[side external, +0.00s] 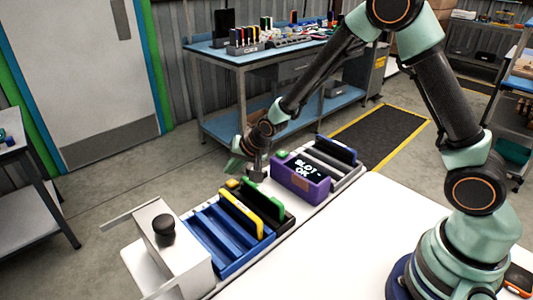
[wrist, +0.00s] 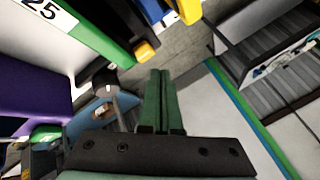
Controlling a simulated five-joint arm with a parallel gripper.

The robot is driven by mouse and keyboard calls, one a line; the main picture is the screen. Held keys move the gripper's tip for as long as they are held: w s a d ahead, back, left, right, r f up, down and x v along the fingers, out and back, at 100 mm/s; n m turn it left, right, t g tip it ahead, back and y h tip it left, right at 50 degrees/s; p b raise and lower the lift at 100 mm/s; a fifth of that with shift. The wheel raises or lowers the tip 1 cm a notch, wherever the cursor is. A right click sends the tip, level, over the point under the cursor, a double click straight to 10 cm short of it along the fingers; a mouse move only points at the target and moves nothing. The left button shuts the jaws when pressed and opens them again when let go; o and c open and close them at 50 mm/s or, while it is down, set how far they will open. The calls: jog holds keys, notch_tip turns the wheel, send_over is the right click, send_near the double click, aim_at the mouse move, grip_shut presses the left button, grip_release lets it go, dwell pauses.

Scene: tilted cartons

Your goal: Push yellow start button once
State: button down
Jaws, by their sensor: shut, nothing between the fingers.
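In the wrist view, the yellow button (wrist: 145,50) shows just beyond my fingertips, at the end of a dark tray with a green strip. My gripper (side external: 236,167) hangs just above the yellow button in the side view. Its green fingers (wrist: 160,74) are shut together and empty. A small gap shows between fingertips and button in both views; its depth is hard to judge.
A purple box (side external: 300,186) with a lettered display stands to the right. A white stand with a black knob (side external: 163,229) is at front left. The white tabletop (side external: 330,250) is clear.

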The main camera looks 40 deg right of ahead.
aim_at(231, 182)
jog(key=shift+f, duration=0.6)
jog(key=shift+f, duration=0.15)
dwell(1.6)
jog(key=shift+f, duration=0.25)
jog(key=shift+f, duration=0.3)
dwell(0.5)
jog(key=shift+s+f, duration=0.25)
jog(key=shift+f, duration=0.4)
jog(key=shift+r, duration=0.1)
dwell(0.4)
jog(key=shift+w+r, duration=0.15)
jog(key=shift+r, duration=1)
